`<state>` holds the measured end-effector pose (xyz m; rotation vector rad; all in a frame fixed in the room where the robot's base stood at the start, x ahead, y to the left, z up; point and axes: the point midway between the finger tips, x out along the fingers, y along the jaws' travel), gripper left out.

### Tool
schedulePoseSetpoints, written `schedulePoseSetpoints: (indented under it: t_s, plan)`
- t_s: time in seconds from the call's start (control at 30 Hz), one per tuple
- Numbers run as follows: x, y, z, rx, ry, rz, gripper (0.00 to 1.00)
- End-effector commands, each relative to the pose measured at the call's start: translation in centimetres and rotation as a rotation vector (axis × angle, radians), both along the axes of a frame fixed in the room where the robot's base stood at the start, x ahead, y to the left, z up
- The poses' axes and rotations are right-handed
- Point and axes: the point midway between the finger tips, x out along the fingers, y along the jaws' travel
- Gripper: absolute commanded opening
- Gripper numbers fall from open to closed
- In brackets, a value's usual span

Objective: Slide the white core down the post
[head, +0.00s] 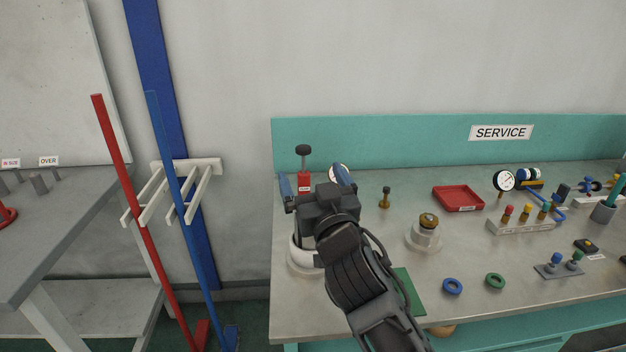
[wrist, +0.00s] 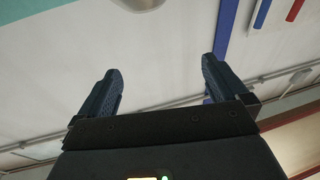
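My gripper (head: 313,179) is above the left end of the grey bench, its two blue fingers spread wide. In the wrist view my gripper (wrist: 160,68) is open with nothing between its fingers, only wall behind. A white rounded piece on a pale base (head: 302,262) stands on the bench below and behind my gripper. My wrist hides much of it, so I cannot tell whether it is the white core on its post.
A black-knobbed red device (head: 304,180) stands behind my gripper. A red tray (head: 458,198), a blue ring (head: 452,287) and a green ring (head: 495,281) lie to the right. A red pole (head: 135,200) and blue pole (head: 180,200) lean at left.

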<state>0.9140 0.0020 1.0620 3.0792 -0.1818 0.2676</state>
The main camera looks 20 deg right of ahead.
Motion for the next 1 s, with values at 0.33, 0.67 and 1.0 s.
schedulePoseSetpoints:
  t_s: [0.33,0.67,1.0]
  plan:
    - [-2.9,0.3,-0.7,0.004,0.002,0.000,1.00]
    - [-6.9,0.8,-1.4,0.003,0.001,0.000,1.00]
    - [-7.6,0.9,-1.4,0.000,0.000,0.000,1.00]
